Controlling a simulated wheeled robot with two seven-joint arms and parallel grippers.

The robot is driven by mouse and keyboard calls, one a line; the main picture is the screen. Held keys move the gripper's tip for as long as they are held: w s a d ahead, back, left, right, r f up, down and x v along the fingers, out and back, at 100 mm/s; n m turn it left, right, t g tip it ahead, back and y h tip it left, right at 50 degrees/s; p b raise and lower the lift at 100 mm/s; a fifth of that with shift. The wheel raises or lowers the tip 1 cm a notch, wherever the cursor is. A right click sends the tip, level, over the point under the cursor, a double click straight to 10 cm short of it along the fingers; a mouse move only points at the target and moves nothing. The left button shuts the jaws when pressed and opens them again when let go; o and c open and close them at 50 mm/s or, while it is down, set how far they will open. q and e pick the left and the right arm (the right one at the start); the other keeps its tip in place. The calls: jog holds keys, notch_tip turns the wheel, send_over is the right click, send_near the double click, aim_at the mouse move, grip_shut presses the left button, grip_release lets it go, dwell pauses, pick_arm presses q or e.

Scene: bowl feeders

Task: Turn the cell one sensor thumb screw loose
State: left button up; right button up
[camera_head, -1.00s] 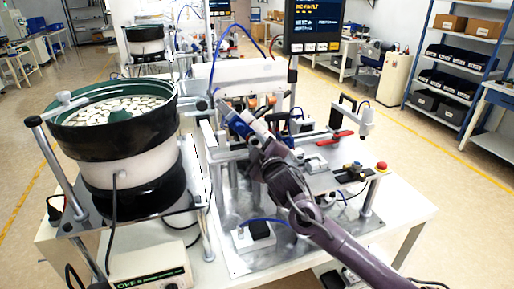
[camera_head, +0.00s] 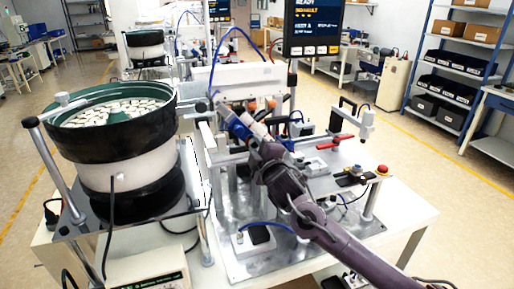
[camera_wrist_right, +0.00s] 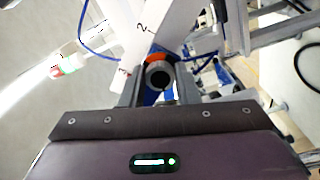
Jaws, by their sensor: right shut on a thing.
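My right gripper (camera_head: 240,128) reaches in from the lower right to the rail of the nearest feeder cell. In the right wrist view its two dark fingers (camera_wrist_right: 160,84) are shut on a round dark knob with a hollow end, the thumb screw (camera_wrist_right: 159,74). An orange part (camera_wrist_right: 157,58) and a blue part show just behind the knob. In the head view my gripper and wrist hide the screw. My left gripper is not in view.
The bowl feeder (camera_head: 110,125) stands left of my gripper. A display (camera_head: 314,25) hangs above and behind. A white plate with numbers (camera_wrist_right: 143,38) is close to my fingers in the wrist view. A red button (camera_head: 383,170) sits at the table's right.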

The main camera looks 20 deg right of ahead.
jog(key=shift+f, duration=0.1)
jog(key=o, duration=1)
jog(key=shift+c, duration=0.2)
jog(key=shift+s, duration=0.15)
jog(key=shift+s, duration=0.25)
jog(key=s+b, duration=0.3)
jog(key=s, duration=0.4)
jog(key=shift+d, duration=0.1)
